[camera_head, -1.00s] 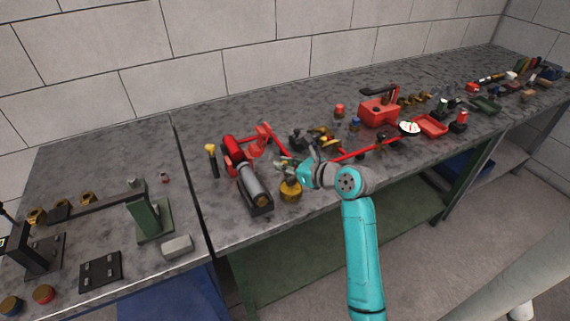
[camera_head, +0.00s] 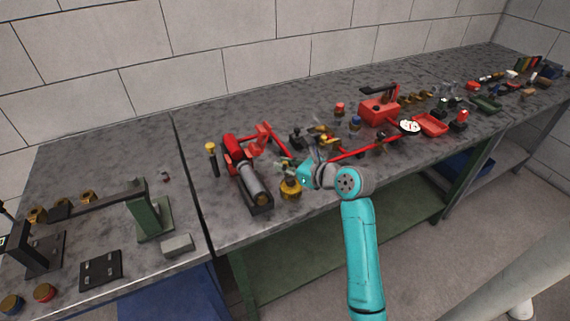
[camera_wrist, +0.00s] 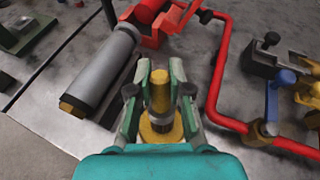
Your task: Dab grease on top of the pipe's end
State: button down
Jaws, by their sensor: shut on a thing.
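A thick grey pipe (camera_head: 251,182) with a brass-coloured hex end lies in a dark cradle near the bench's front edge, its far end at a red vise (camera_head: 237,150). The wrist view shows the pipe (camera_wrist: 106,66) and its brass end (camera_wrist: 75,105) left of my gripper (camera_wrist: 160,82). My gripper is shut on a brass-yellow piece (camera_wrist: 158,94) with a narrow round top and wider base. In the head view this piece (camera_head: 291,191) is just right of the pipe, apart from it, at bench level. Whether its base touches the bench is unclear. No grease is discernible on the pipe.
A red pipe run (camera_head: 362,151) crosses the bench right of my gripper, beside small valves. A yellow-topped dark tool (camera_head: 212,160) stands left of the vise. A red toolbox (camera_head: 379,112) and red tray (camera_head: 430,124) are farther right. Bare bench lies left of the pipe.

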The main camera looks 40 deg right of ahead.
aim_at(285, 162)
jog(key=shift+f, duration=0.3)
dwell(0.7)
jog(key=shift+r, duration=0.1)
jog(key=shift+r, duration=3.45)
